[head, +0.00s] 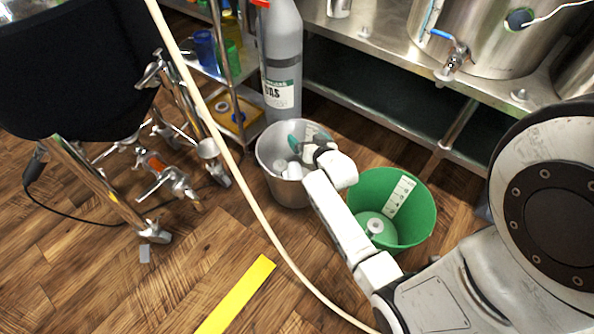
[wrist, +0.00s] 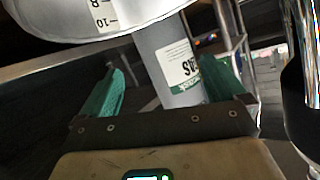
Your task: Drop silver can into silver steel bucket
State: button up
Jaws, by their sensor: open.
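The silver steel bucket (head: 282,188) stands on the wooden floor, left of a green bucket. My gripper (head: 298,146) is over or inside its mouth, with green-padded fingers spread. In the wrist view, my gripper (wrist: 155,90) is open, and nothing shows held between its fingers. A pale curved wall with scale marks (wrist: 75,18) fills the top left there, likely the bucket. Small whitish and silvery pieces (head: 290,170) lie in the bucket; I cannot tell whether one is the silver can. A small silver cylinder (head: 338,8) stands on the steel bench, cut by the top edge.
The green bucket (head: 415,215) holds a pale round piece. A grey gas cylinder (head: 281,60) stands just behind the steel bucket. A hose (head: 245,180) crosses the view. A wheeled metal stand (head: 95,185) is left. The front floor is open around a yellow strip (head: 238,296).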

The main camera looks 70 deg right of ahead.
jog(key=p+v, duration=0.3)
jog(key=v, duration=0.6)
jog(key=shift+r, duration=0.15)
jog(key=shift+s+a, duration=0.1)
jog(key=shift+s, duration=0.05)
